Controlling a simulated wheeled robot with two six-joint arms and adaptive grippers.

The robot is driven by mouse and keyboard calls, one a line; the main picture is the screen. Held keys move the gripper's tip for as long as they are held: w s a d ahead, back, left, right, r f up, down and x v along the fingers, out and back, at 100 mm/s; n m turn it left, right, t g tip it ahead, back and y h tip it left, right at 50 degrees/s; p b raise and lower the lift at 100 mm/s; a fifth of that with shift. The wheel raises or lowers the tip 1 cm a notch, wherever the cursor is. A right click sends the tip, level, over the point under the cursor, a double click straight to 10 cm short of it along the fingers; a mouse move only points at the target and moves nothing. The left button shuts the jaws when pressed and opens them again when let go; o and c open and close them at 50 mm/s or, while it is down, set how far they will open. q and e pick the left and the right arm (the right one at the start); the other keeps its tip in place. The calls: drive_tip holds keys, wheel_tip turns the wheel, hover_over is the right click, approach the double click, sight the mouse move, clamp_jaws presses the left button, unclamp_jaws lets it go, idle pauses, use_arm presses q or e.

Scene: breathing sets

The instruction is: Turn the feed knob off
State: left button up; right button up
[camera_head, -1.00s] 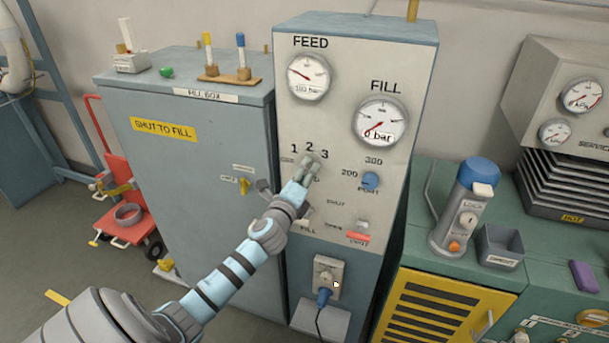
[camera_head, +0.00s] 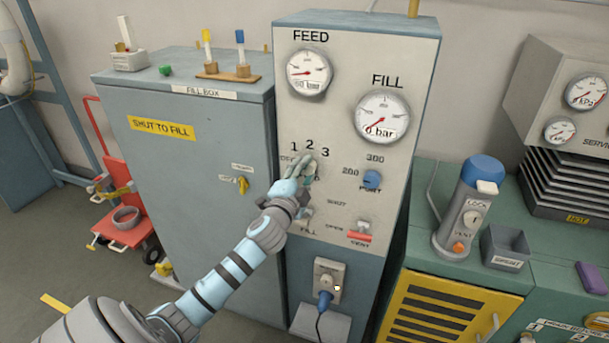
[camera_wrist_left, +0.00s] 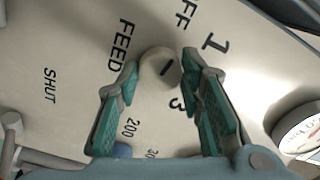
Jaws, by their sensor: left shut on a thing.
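The feed knob (camera_wrist_left: 158,68) is a round, pale knob with a short dark mark, set in the panel between the printed FEED, OFF, 1 and 3 in the left wrist view. My left gripper (camera_wrist_left: 160,62) has a green-padded finger on either side of the knob and is shut on it. In the head view, my left gripper (camera_head: 305,168) is at the panel just below the numbers 1, 2, 3 and mostly hides the knob. The feed gauge (camera_head: 309,73) reads about 60 bar. The fill gauge (camera_head: 382,116) reads 0 bar. My right gripper is not in view.
A blue port knob (camera_head: 372,180) and a red vent lever (camera_head: 360,238) sit right of the gripper. The grey fill box (camera_head: 200,190) stands left, with a yellow latch (camera_head: 243,185). A green bench (camera_head: 445,270) with a canister (camera_head: 465,215) is at right.

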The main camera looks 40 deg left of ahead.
use_arm(q)
drive_tip(key=shift+f+n, duration=0.1)
drive_tip(key=shift+n, duration=0.9)
drive_tip(key=o, duration=1.2)
drive_tip(key=shift+c, duration=0.2)
drive_tip(key=shift+s, duration=0.1)
drive_tip(key=v, duration=1.1)
drive_tip(key=shift+s, duration=0.4)
drive_tip(key=shift+d, duration=0.1)
